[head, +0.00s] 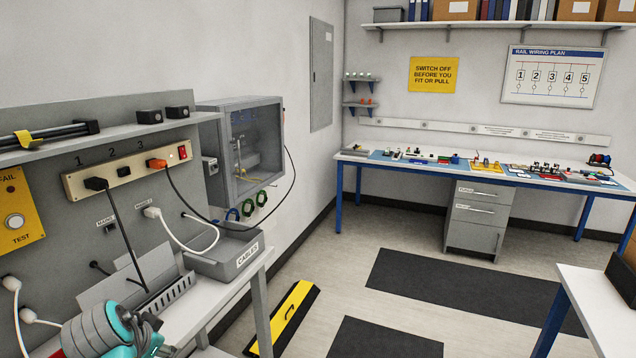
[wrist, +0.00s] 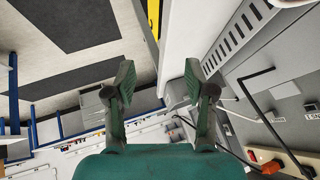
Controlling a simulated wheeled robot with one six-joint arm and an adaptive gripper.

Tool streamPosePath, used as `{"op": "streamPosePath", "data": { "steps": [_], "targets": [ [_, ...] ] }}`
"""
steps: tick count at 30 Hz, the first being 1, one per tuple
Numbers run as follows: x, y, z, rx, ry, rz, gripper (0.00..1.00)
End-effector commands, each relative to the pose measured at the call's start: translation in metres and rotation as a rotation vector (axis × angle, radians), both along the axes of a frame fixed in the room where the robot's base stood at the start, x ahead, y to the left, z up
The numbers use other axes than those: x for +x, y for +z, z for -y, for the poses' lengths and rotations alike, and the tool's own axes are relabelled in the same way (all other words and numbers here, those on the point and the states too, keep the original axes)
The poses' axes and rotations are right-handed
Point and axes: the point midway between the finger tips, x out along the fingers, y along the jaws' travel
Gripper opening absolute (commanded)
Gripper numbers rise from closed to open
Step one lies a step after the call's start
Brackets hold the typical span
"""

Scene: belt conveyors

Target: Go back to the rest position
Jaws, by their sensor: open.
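My gripper (wrist: 158,84) shows in the wrist view with its two green fingers spread wide apart and nothing between them. The bench edge and a slotted grey duct lie beyond the fingers. In the head view, part of my grey and teal arm (head: 110,330) is at the bottom left, over the front of the near bench; the fingertips cannot be made out there.
A socket strip (head: 130,170) on the grey panel has a black plug (head: 96,183) under 1 and an orange plug (head: 157,163) under 3. Loose-hanging cables and a CABLES bin (head: 226,262) are nearby. A yellow-black floor ramp (head: 283,318) lies beside the bench.

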Motion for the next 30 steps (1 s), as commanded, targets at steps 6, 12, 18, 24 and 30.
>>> {"op": "streamPosePath", "data": {
  "steps": [6, 12, 18, 24, 30],
  "targets": [
    [0.008, -0.064, 0.044, -0.019, 0.044, 0.029, 0.54],
    [0.005, -0.137, 0.104, -0.038, 0.108, 0.078, 0.54],
    [-0.013, -0.198, 0.167, -0.056, 0.166, 0.128, 0.54],
    [-0.045, -0.246, 0.23, -0.073, 0.214, 0.179, 0.54],
    [-0.088, -0.279, 0.29, -0.091, 0.251, 0.235, 0.54]
  ]
}}
